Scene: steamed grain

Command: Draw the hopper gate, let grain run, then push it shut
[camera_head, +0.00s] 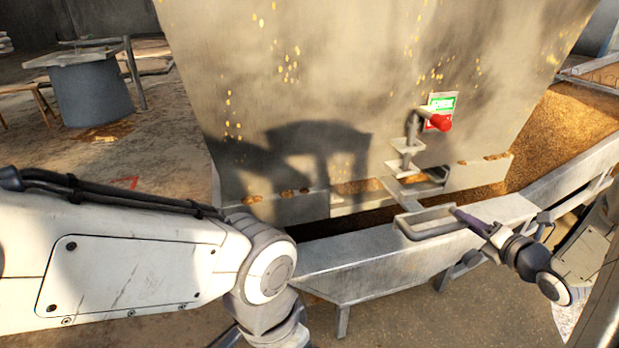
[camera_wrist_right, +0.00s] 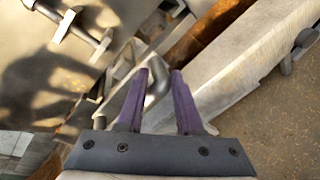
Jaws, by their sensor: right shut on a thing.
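The grey metal hopper (camera_head: 330,60) fills the upper middle of the head view. Its gate (camera_head: 408,192), a flat plate low on the front, sticks out from the hopper toward a rectangular loop handle (camera_head: 425,213). My right gripper (camera_head: 462,217) is shut on the right end of this handle. In the right wrist view the grey handle bar (camera_wrist_right: 157,85) shows between the purple fingers of my right gripper (camera_wrist_right: 160,72). Brown grain (camera_head: 358,188) shows at the hopper's lower slot. My left arm crosses the lower left, its gripper out of view.
A metal trough (camera_head: 370,262) runs below the hopper, with grain (camera_head: 490,195) at its right part. A round drum table (camera_head: 92,90) stands at the far left.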

